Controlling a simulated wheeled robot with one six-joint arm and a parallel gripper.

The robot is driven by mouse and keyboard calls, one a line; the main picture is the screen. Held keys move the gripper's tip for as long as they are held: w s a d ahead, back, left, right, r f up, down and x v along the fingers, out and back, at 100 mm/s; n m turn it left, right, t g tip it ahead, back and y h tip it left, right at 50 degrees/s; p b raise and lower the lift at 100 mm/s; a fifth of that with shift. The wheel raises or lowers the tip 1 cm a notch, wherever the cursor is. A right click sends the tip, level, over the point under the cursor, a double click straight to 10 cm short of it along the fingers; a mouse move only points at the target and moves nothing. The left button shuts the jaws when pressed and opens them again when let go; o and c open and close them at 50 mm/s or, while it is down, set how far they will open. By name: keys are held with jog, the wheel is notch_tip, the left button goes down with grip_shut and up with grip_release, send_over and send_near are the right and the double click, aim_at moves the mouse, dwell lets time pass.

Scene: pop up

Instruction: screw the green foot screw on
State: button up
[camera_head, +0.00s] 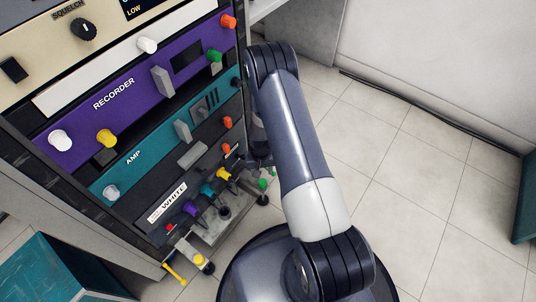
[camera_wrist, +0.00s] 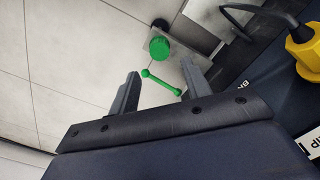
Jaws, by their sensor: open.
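The green foot screw shows in the wrist view as a ribbed green knob (camera_wrist: 160,48) at the rack's foot, with a thin green bar (camera_wrist: 160,82) with rounded ends just nearer. In the head view small green parts (camera_head: 262,184) show low at the rack's right corner, beside a dark round foot. My gripper (camera_wrist: 160,68) is open, its two fingers either side of the bar in the picture, with the knob beyond the tips. I see no contact with either. In the head view my arm hides most of the gripper.
The equipment rack (camera_head: 130,125) with coloured knobs stands left of my arm. A yellow foot screw (camera_head: 200,262) and yellow bar (camera_head: 175,273) are at its other front corner. A yellow plug with a cable (camera_wrist: 303,50) is at the right in the wrist view. Tiled floor (camera_head: 420,190) lies clear at right.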

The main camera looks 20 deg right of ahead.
aim_at(263, 181)
jog(key=shift+w+d+f, duration=0.15)
jog(key=shift+w+f, duration=0.1)
jog(key=shift+f, duration=0.35)
notch_tip(263, 181, down, 9)
jog(key=b, duration=0.4)
jog(key=shift+r+b, duration=0.2)
jog(key=shift+b, duration=0.2)
jog(key=shift+c, duration=0.3)
jog(key=shift+r, duration=0.15)
jog(key=c, duration=0.8)
jog(key=m, duration=0.5)
jog(key=shift+s, duration=0.1)
jog(key=m, duration=1.1)
jog(key=o, duration=0.8)
jog(key=shift+o, duration=0.2)
